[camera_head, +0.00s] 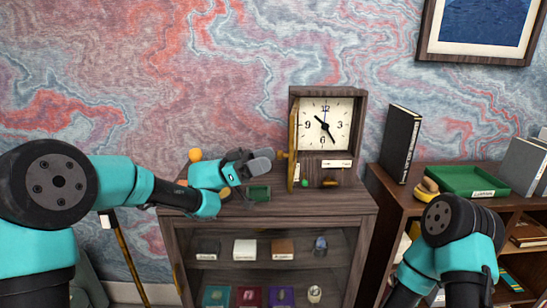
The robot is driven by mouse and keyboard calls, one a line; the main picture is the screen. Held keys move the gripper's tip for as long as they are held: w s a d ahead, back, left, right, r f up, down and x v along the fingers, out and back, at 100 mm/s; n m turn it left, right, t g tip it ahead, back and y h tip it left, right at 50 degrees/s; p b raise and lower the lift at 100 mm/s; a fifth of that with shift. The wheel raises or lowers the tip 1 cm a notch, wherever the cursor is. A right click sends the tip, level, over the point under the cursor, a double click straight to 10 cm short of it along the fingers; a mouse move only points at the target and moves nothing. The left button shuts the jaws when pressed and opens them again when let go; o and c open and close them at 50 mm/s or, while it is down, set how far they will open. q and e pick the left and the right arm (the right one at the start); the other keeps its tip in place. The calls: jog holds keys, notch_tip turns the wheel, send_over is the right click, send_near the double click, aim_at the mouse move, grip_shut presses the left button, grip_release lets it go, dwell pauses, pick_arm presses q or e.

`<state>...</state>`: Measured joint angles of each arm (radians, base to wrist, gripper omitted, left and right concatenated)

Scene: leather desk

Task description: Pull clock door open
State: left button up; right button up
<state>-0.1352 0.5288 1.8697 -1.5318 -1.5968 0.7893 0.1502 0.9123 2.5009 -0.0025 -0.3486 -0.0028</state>
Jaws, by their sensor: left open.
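The clock (327,124) is a dark wooden box with a white dial, standing upright on the cabinet. Its door (293,143) is a thin yellowish panel on the clock's left side. It stands swung out from the front and shows nearly edge-on, so the dial is uncovered. A small brass-coloured knob (282,155) sticks out to the left of the door. My left gripper (264,160) is open, just left of the knob, with its grey fingers pointing at it. I see no object between the fingers. My right arm (450,232) is at the lower right; its gripper does not show.
To the right, a shelf holds a black book (399,143) and a green tray (468,182).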

pick_arm(q)
jog(key=v, duration=1.4)
jog(key=shift+a, duration=0.1)
